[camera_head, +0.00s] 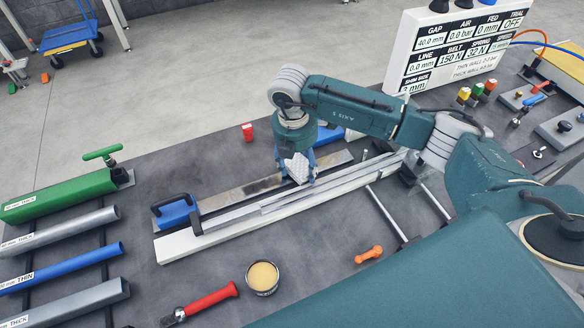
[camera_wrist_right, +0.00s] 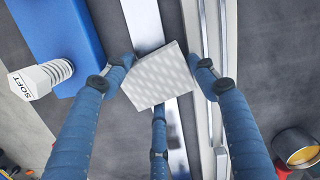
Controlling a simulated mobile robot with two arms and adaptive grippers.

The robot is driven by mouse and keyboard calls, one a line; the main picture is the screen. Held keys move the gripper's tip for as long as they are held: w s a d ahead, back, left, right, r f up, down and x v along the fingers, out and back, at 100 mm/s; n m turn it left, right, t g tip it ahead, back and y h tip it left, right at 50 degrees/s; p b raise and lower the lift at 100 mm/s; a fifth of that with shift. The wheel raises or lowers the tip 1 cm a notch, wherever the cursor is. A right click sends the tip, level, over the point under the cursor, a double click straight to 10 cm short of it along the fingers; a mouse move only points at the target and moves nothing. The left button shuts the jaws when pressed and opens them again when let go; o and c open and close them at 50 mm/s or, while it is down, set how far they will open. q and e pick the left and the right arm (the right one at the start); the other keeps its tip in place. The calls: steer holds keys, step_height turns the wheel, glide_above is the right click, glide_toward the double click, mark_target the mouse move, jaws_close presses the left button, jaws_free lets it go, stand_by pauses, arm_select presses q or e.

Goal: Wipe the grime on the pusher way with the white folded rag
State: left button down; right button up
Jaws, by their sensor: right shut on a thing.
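The white folded rag (camera_head: 298,168) is held between the blue fingers of my right gripper (camera_head: 297,164), low over the metal pusher way (camera_head: 228,196). The rag also shows in the right wrist view (camera_wrist_right: 160,78), tilted across the bright metal strip (camera_wrist_right: 142,22) with fingers on both sides. Whether it presses on the metal is hard to tell. A brownish dark grime patch (camera_head: 262,185) lies on the way just left of the rag. The way under the rag is hidden. My left gripper is not in view.
A blue pusher block (camera_head: 178,214) with a dark handle sits at the way's left end. A pale rail (camera_head: 200,240) runs along the front. A round tin (camera_head: 262,277), a red-handled tool (camera_head: 208,300) and an orange piece (camera_head: 369,254) lie in front.

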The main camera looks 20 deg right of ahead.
mark_target(288, 179)
steer(key=shift+a, duration=2.2)
steer(key=shift+a+b, duration=0.55)
steer(key=shift+a, duration=3.85)
steer(key=shift+s+d+f, duration=0.1)
steer(key=shift+d, duration=2.3)
steer(key=shift+d, duration=2.15)
steer(key=shift+d+b, duration=0.35)
steer(key=shift+d, duration=1.9)
steer(key=o, duration=0.7)
